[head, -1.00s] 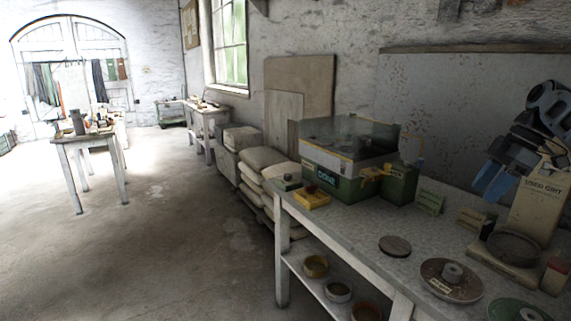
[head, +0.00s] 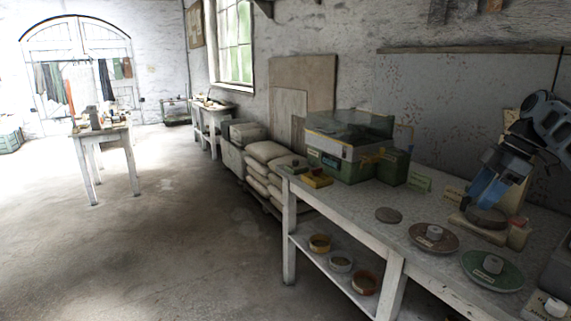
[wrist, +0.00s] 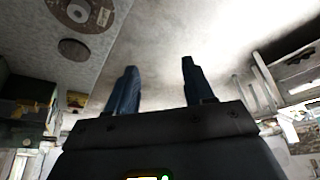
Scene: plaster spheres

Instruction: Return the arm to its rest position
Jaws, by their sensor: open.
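My gripper (head: 482,193) is at the right of the head view, with blue fingers pointing down and to the left. It appears in front of the bench's back right part, near the round dish on the beige stand (head: 478,228). In the wrist view my gripper (wrist: 158,80) shows two blue fingers apart with nothing between them. Pale floor and the bench edge lie beyond the fingertips there. The arm's upper links reach out of the head view at the right.
The white workbench (head: 350,200) runs along the right wall. Sacks (head: 270,160) lie beyond. Open floor (head: 170,240) is at the left.

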